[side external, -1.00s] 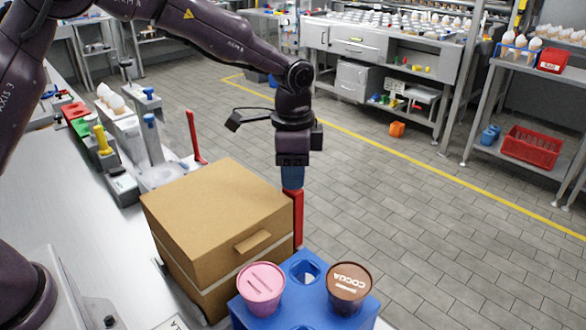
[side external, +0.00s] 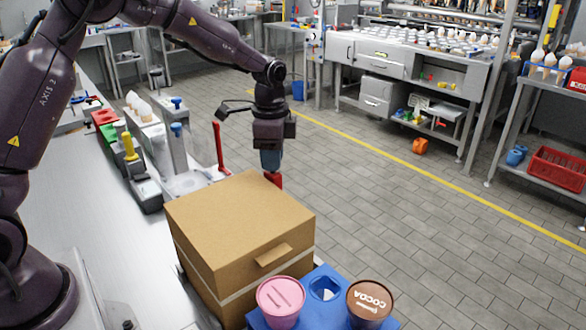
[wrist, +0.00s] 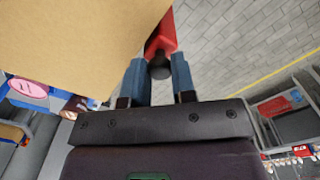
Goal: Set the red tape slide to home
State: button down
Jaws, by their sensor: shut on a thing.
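My gripper (side external: 271,168) is beyond the cardboard box (side external: 240,225), near its back right edge in the side external view. Its two blue fingers are shut on a red piece (side external: 274,180), apparently the red tape slide. In the side view only the top of this red piece shows, and the box hides the rest. In the wrist view the red piece (wrist: 163,35) has a dark round knob (wrist: 160,67) between the fingers, and the box (wrist: 80,35) lies right beside it. The ends of the slide's travel cannot be seen.
A blue holder (side external: 325,287) with a pink tub (side external: 281,300) and a brown cocoa tub (side external: 370,303) stands in front of the box. A red upright handle (side external: 219,148) and bench devices stand left of my gripper. Open floor lies to the right.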

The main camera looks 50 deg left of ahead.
jog(key=shift+a, duration=1.8)
jog(key=c, duration=1)
grip_release()
jog(key=shift+a, duration=0.1)
jog(key=shift+o, duration=0.3)
jog(key=shift+d+r, duration=0.1)
jog(key=shift+d, duration=0.1)
notch_tip(320, 180, up, 13)
